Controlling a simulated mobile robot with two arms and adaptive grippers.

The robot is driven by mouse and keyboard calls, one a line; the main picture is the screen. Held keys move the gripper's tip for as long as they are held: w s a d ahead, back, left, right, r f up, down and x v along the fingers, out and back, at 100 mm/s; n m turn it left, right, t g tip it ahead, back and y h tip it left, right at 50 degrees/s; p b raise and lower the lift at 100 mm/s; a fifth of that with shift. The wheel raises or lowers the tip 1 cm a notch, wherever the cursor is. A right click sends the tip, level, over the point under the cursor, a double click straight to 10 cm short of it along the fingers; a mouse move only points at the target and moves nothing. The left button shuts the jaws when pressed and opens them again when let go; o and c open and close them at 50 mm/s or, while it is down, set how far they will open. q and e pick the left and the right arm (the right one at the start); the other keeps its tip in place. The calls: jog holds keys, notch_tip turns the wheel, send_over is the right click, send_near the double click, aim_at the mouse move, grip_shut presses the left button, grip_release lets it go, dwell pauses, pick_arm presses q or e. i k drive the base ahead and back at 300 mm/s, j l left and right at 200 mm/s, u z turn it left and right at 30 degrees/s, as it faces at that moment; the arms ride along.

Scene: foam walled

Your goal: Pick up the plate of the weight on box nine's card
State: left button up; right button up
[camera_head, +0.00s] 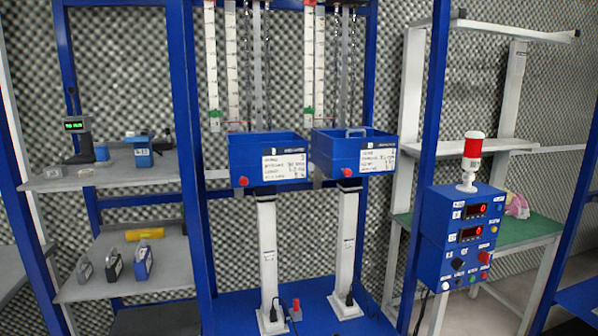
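Two blue boxes hang in the blue frame, the left box (250,150) and the right box (330,150). Each has a white card, the left card (284,164) and the right card (379,160); the handwriting is too small to read surely. A grey handle (356,131) shows above the right box's rim. On the lower left shelf stand several upright plates with handles: a grey plate (84,269), a dark plate (113,267) and a blue plate (143,263). Their markings are not readable. Neither gripper is in view.
The upper left shelf (110,175) carries small items and a green display (75,125). A yellow cylinder (145,234) lies behind the plates. A blue control box (462,240) with a red lamp (473,146) stands at right. Blue posts (190,130) separate the bays.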

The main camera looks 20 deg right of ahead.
aim_at(85, 272)
jog(key=i+l+u, duration=0.15)
jog(key=u, duration=0.3)
jog(key=i+l+u, duration=0.2)
jog(key=u, duration=0.2)
jog(key=i+l+u, duration=0.15)
jog(key=l+u, duration=0.15)
jog(key=u, duration=0.15)
jog(key=i+l, duration=0.1)
jog(key=l, duration=0.3)
jog(key=i+l+u, duration=0.1)
jog(key=l, duration=0.25)
jog(key=i+l, duration=0.15)
jog(key=l, duration=0.25)
jog(key=i+l+u, duration=0.1)
jog(key=l, duration=0.3)
